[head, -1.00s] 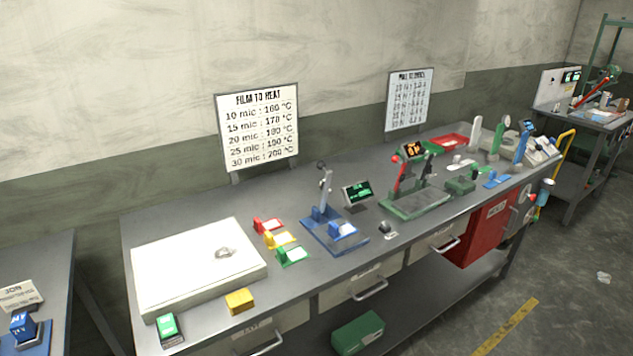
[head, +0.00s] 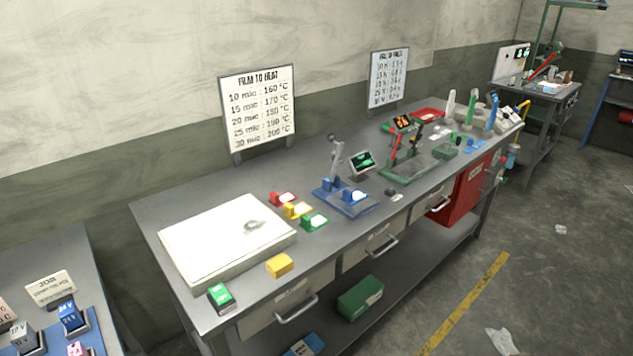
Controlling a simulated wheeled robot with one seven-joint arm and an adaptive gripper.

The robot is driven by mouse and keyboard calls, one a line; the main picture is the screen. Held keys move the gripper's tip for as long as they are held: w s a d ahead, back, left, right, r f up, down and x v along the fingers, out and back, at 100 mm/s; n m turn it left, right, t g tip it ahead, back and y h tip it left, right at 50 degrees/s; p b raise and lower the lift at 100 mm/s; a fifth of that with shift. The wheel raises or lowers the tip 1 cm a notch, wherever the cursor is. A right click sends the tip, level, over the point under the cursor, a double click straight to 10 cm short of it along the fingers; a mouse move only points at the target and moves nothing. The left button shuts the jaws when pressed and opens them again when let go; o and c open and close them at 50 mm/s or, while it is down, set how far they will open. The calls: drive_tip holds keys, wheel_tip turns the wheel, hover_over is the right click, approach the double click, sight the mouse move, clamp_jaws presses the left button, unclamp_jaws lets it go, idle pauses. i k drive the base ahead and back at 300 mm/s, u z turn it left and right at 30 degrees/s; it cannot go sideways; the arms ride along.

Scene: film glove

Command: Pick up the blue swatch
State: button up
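A small blue piece with a white face (head: 354,196), shaped like the coloured swatches beside it, sits on the blue-based lever stand (head: 343,202) near the middle of the long bench. It looks like the blue swatch, but it is small and I cannot be sure. Red (head: 284,198), yellow (head: 298,210) and green (head: 314,222) swatches lie in a row just left of the stand. Another flat blue item (head: 475,146) lies farther right on the bench, too small to identify. My gripper is not in view.
A large white slab (head: 226,240) covers the bench's left part, with a yellow block (head: 279,265) and a green-topped box (head: 221,297) in front. A green-based lever stand (head: 417,168) stands to the right. A side table (head: 52,262) is at left. Floor in front is mostly open.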

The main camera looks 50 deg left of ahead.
sight(348, 196)
drive_tip(key=u, duration=1.65)
